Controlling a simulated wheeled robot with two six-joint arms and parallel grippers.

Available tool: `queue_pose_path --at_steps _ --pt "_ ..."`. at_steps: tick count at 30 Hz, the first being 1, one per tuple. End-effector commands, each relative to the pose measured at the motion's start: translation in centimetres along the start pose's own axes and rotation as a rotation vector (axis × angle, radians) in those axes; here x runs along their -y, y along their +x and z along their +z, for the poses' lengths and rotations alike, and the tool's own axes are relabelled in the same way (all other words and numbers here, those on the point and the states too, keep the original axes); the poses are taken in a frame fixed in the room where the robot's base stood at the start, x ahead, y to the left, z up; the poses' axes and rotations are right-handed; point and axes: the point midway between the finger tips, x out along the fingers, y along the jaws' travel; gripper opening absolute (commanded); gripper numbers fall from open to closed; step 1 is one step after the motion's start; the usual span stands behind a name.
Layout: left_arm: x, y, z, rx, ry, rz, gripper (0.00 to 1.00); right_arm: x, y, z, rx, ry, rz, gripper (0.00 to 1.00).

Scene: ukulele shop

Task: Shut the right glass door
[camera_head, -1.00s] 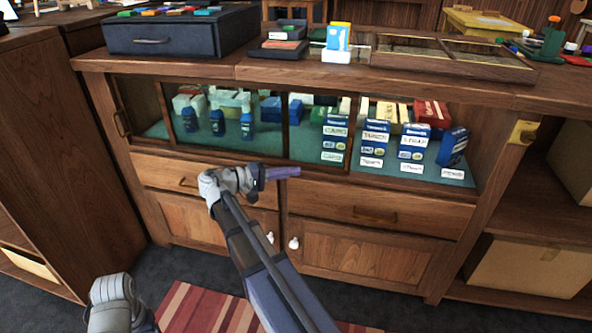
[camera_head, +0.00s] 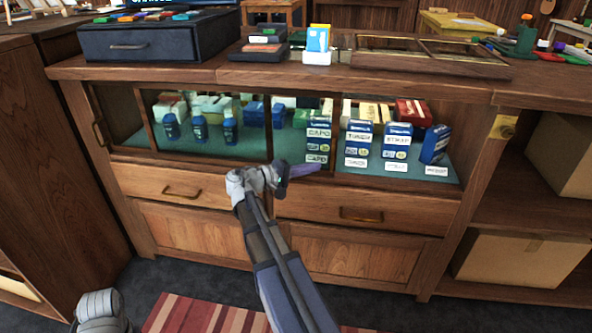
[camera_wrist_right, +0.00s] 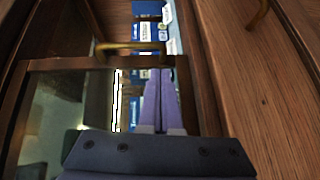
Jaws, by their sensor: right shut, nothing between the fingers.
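The right glass door (camera_head: 335,135) is a wood-framed sliding pane in the display cabinet. It stands slid to the left, overlapping the left glass door (camera_head: 120,115), so the cabinet's right part is open. Its right upright shows in the wrist view (camera_wrist_right: 85,63) with a brass handle (camera_wrist_right: 130,46). My right gripper (camera_head: 318,170), with purple fingers, is shut and empty, low in front of the pane near that upright. In the wrist view its fingertips (camera_wrist_right: 165,72) lie close to the upright; I cannot tell whether they touch. My left gripper is out of view.
Blue boxes (camera_head: 358,140) and white labels stand in the open right part on green lining. Drawers (camera_head: 365,212) with brass handles lie below. The countertop above holds a dark drawer box (camera_head: 145,45) and a wooden case (camera_head: 430,60). A striped rug (camera_head: 210,318) lies in front.

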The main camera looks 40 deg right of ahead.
Motion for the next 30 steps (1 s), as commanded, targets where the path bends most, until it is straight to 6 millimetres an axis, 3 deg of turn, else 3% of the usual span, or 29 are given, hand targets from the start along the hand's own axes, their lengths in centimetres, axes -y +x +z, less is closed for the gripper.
queue_pose_path --at_steps 6,23,30 --pt "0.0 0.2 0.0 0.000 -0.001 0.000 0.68 0.0 1.3 1.4 0.000 0.000 0.000 0.00" --pt "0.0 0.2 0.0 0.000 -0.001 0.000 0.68 -0.1 1.9 2.0 0.001 0.000 0.000 0.00" --pt "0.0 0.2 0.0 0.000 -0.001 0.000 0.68 -0.6 5.7 5.1 0.006 0.001 0.000 0.00"
